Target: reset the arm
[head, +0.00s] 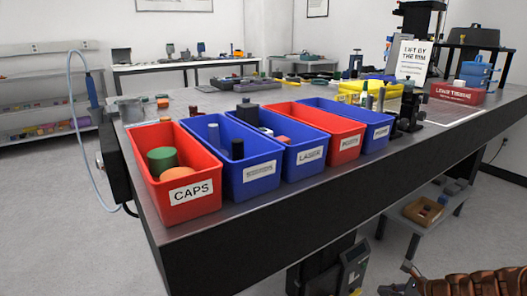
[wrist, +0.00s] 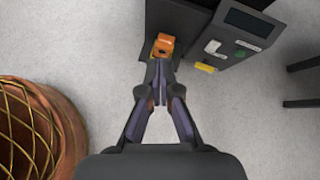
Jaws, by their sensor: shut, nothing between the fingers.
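My gripper (wrist: 160,75) is shut and empty in the wrist view, its two fingers meeting at their tips. The gripper cannot be made out clearly in the head view.
A dark unit with a display (wrist: 249,23) stands near the gripper; it also shows under the table (head: 353,266). The heavy table (head: 300,205) bears red and blue bins, including one marked CAPS (head: 190,190). A low shelf (head: 400,218) stands right. Open floor (head: 70,230) lies left.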

